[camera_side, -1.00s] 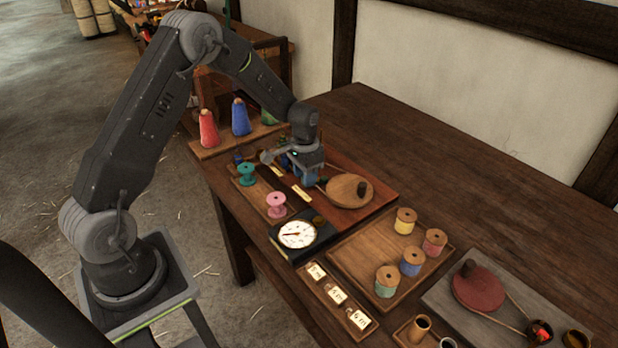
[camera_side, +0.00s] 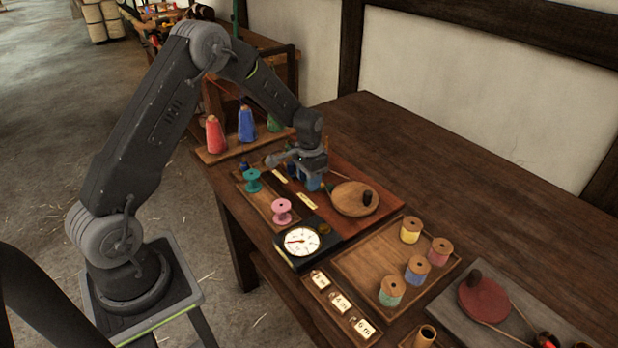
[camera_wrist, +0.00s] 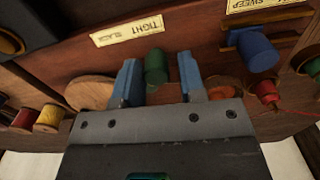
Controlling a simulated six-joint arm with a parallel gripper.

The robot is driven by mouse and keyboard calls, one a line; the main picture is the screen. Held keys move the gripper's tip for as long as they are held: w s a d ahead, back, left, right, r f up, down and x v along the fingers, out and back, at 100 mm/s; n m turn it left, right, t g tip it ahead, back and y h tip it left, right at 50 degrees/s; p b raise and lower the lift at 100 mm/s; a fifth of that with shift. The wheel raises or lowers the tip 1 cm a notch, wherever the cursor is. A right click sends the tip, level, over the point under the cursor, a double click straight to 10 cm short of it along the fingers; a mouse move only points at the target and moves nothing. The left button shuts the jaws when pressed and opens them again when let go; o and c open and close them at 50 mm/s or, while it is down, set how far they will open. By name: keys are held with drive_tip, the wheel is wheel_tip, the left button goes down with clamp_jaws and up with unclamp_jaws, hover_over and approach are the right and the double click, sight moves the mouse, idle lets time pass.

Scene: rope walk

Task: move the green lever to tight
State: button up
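The green lever (camera_wrist: 155,66) shows in the wrist view as a short green cylinder between my gripper's two blue fingers. My gripper (camera_wrist: 158,78) is open, with a finger on each side of the lever. The lever is closer to the left finger, and a gap shows on the right; I cannot tell whether it touches the left one. A cream label (camera_wrist: 138,28) reading TIGHT and SLACK lies just beyond it. In the side view my gripper (camera_side: 312,183) is low over the reddish-brown board (camera_side: 368,218), and it hides the green lever.
A blue lever (camera_wrist: 257,50) by a SWEEP label (camera_wrist: 268,5) is to the right in the wrist view. A round wooden disc (camera_side: 351,200) is beside my gripper. A dial gauge (camera_side: 301,241), pink spool (camera_side: 281,211) and teal spool (camera_side: 252,180) stand nearby. The table's back is clear.

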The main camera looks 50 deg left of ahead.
drive_tip(key=shift+d+r, duration=0.1)
drive_tip(key=shift+r, duration=3.4)
